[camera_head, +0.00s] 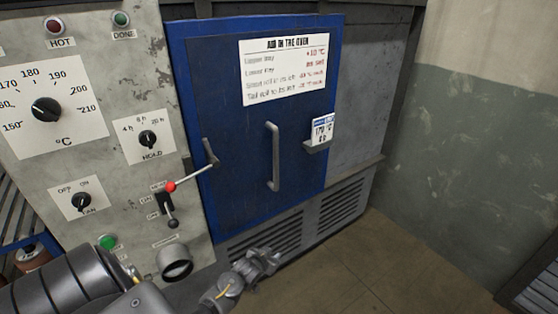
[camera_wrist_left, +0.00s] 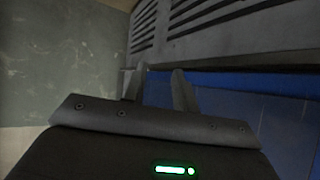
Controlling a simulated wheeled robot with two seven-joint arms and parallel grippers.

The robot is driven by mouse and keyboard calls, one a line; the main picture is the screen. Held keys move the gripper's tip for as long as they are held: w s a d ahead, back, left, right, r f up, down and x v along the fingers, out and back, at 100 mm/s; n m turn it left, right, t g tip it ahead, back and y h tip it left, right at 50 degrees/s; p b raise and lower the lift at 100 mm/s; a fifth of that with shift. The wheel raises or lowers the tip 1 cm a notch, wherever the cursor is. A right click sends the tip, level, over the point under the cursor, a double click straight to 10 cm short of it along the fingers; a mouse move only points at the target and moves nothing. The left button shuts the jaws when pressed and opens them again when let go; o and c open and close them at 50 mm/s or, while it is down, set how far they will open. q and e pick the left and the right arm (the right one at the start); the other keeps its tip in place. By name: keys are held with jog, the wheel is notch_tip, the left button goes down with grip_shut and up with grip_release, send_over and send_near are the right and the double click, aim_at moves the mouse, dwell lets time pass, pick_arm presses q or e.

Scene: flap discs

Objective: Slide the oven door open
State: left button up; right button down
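The blue oven door (camera_head: 235,140) stands upright in the head view, with no gap into the oven showing. A grey vertical bar handle (camera_head: 274,157) is on its middle. A lever with a red knob (camera_head: 171,187) sits at its left edge, slanting down to the left over the control panel. My left gripper (camera_head: 268,258) is low in front of the vents below the door, apart from the handle. In the left wrist view its two fingers (camera_wrist_left: 157,90) are apart with nothing between them, and blue surface (camera_wrist_left: 235,95) shows at the right. My right gripper is not in view.
The control panel (camera_head: 115,100) with dials and switches stands left of the door.

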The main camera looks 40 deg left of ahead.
pick_arm(q)
jog(key=w+a+r+n+t+y, duration=0.1)
jog(key=w+a+r+t, duration=0.15)
jog(key=r, duration=0.65)
jog(key=w+a+r+t, duration=0.15)
jog(key=w+r, duration=0.25)
jog(key=r, duration=0.5)
jog(key=n+t+y+b, duration=0.1)
jog(key=t+y, duration=0.1)
send_near(275, 155)
jog(key=x, duration=0.3)
jog(key=p+x, duration=0.1)
jog(key=x, duration=0.9)
jog(key=shift+f+p, duration=0.1)
jog(key=shift+p, duration=0.25)
jog(key=shift+s, duration=0.1)
jog(key=shift+c, duration=0.2)
grip_shut()
